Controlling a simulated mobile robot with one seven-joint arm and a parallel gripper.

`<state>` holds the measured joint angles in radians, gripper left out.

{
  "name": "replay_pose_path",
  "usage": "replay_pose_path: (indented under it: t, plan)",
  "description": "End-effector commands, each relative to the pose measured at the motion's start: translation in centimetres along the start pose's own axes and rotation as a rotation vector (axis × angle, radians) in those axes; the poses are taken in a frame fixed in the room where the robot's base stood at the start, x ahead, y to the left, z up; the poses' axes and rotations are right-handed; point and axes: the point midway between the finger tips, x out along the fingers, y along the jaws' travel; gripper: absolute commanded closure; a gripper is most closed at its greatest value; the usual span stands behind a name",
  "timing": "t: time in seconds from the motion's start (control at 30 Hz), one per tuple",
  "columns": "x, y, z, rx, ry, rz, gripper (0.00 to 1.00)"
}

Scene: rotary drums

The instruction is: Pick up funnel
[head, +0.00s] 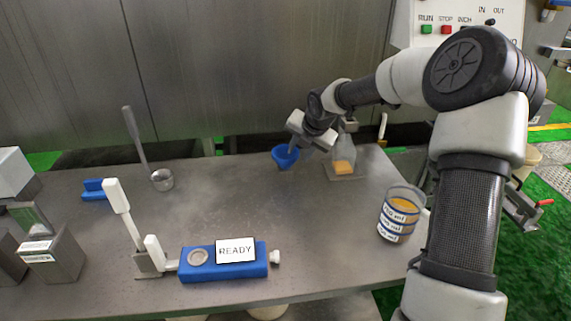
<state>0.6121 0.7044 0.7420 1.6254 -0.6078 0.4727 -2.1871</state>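The blue funnel (285,158) is on the far middle part of the grey table, its wide mouth facing up. My gripper (297,146) reaches in from the right and is right at the funnel's rim. From this view I cannot tell whether the fingers touch or hold the funnel. The fingers are small and partly hidden by the gripper body. The funnel's lower end is too small to tell whether it rests on the table.
Right of the funnel stands a clear flask with orange contents (344,168). A labelled beaker (400,214) is near the right edge. A blue device reading READY (225,270) is in front. A ladle (161,180) stands left. The table's middle is clear.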

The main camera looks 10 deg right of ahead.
Motion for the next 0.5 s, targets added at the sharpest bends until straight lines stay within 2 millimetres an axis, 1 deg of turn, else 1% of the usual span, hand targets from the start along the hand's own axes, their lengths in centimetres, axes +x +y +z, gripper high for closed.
replay_pose_path:
  t: [0.13, 0.3, 0.4, 0.5]
  plan:
    - [1.1, 0.1, 0.0, 0.000, 0.001, 0.000, 0.69]
    - [3.7, 0.8, -0.1, -0.001, 0.001, 0.000, 0.69]
    - [4.9, 0.8, -0.1, 0.001, 0.001, 0.001, 0.69]
    - [5.4, 0.7, 0.1, 0.002, -0.001, 0.000, 0.69]
